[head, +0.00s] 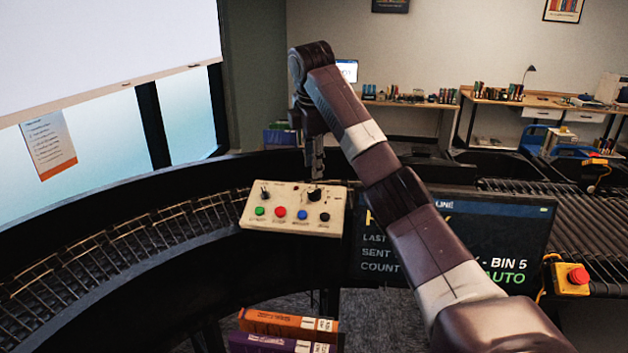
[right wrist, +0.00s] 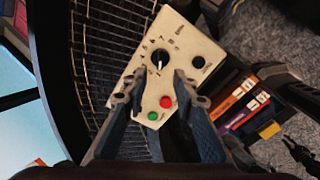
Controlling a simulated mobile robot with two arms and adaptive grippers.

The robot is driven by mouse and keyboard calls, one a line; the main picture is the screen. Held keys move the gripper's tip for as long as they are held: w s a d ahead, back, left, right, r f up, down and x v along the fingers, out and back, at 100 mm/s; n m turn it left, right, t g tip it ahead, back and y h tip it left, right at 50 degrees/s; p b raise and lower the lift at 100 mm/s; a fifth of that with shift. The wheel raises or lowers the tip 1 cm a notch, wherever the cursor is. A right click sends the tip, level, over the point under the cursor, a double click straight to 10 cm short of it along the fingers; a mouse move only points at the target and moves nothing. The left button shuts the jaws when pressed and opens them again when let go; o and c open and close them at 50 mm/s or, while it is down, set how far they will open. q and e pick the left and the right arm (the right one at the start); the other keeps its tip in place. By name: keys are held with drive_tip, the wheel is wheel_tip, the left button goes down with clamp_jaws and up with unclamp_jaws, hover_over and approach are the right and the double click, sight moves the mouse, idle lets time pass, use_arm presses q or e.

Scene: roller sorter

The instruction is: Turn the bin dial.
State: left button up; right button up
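The bin dial (head: 314,194) is a black knob at the upper right of a cream control box (head: 249,222). In the right wrist view the dial (right wrist: 160,57) has a white pointer line and small marks around it. My right gripper (head: 316,176) points down just above and behind the dial in the head view. In the right wrist view its fingers (right wrist: 158,80) are open, with the dial just beyond the gap between the tips. I cannot tell whether they touch the box. My left gripper is not in view.
The box also carries a smaller knob (head: 264,191) and green, red, blue and black buttons. A screen (head: 480,240) reading "BIN 5" and "AUTO" stands to its right, partly behind my right arm. A curved roller conveyor (head: 130,250) lies left. A red stop button (head: 578,275) is right.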

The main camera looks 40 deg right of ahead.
drive_tip(key=shift+v, duration=1.4)
drive_tip(key=shift+s, duration=0.1)
